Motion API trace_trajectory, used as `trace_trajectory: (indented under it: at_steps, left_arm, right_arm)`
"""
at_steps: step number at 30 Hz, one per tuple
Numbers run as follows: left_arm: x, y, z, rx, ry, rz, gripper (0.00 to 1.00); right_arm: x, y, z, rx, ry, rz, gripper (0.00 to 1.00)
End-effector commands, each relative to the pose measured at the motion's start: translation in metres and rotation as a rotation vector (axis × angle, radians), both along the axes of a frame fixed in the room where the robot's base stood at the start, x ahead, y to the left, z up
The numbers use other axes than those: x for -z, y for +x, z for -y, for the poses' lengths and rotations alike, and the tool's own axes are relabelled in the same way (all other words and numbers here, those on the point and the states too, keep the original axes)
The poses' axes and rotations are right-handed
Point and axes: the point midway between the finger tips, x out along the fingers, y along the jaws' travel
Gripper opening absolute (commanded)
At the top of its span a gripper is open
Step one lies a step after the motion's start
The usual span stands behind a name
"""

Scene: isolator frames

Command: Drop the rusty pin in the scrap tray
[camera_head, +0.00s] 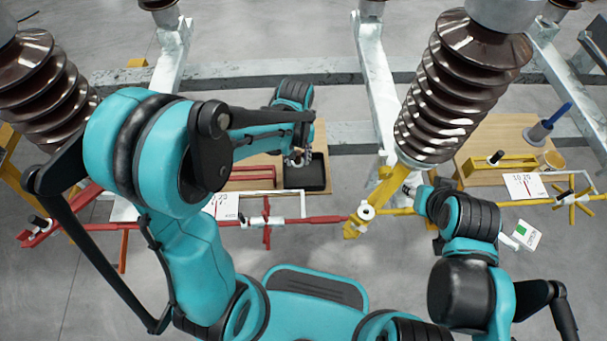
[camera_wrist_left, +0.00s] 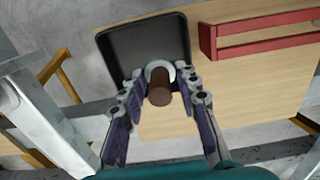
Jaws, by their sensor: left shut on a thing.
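The rusty pin (camera_wrist_left: 160,92) is a brown cylinder with a pale ring around its far end, seen nearly end-on in the left wrist view. My left gripper (camera_wrist_left: 160,82) is shut on it, one finger on each side. The black scrap tray (camera_wrist_left: 140,42) lies beyond the fingertips, and the pin overlaps its near edge in that view. In the head view the left gripper (camera_head: 297,158) hangs at the left side of the tray (camera_head: 315,176); the pin is too small to make out there. My right gripper (camera_head: 413,191) is by the yellow rod, its fingers unclear.
The tray sits on a wooden board (camera_wrist_left: 250,85) beside a red slotted rack (camera_wrist_left: 265,35). A red rod (camera_head: 320,219) and a yellow rod (camera_head: 395,211) cross in front. Large brown insulators (camera_head: 455,85) stand on both sides. A second board holds a blue-handled tool (camera_head: 550,122).

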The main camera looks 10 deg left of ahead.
Motion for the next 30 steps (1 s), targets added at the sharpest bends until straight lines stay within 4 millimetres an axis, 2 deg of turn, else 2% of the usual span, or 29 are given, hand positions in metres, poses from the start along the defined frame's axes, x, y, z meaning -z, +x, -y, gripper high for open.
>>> trace_trajectory:
  at_steps: [4, 5, 7, 16, 20, 23, 30]
  left_arm:
    - [-0.001, 0.0, 0.0, 0.0, 0.0, 0.0, 0.0]
    - [-0.001, 0.0, 0.0, 0.0, 0.0, 0.0, 0.37]
    - [-0.001, 0.0, 0.0, 0.0, 0.0, 0.0, 0.55]
    - [-0.002, 0.0, 0.0, 0.0, 0.0, 0.0, 0.56]
    - [-0.011, 0.0, 0.0, 0.0, 0.0, 0.0, 0.56]
    - [-0.027, 0.0, 0.0, 0.0, 0.0, 0.0, 0.56]
    - [-0.08, 0.0, 0.0, 0.0, 0.0, 0.0, 0.56]
  right_arm:
    - [-0.001, 0.0, 0.0, 0.0, 0.0, 0.0, 0.4]
    - [-0.001, 0.0, 0.0, 0.0, 0.0, 0.0, 0.4]
    - [-0.001, 0.0, 0.0, 0.0, 0.0, 0.0, 0.4]
    - [-0.001, 0.0, 0.0, 0.0, 0.0, 0.0, 0.4]
    - [-0.001, 0.0, 0.0, 0.0, 0.0, 0.0, 0.4]
    - [-0.001, 0.0, 0.0, 0.0, 0.0, 0.0, 0.4]
    - [-0.001, 0.0, 0.0, 0.0, 0.0, 0.0, 0.4]
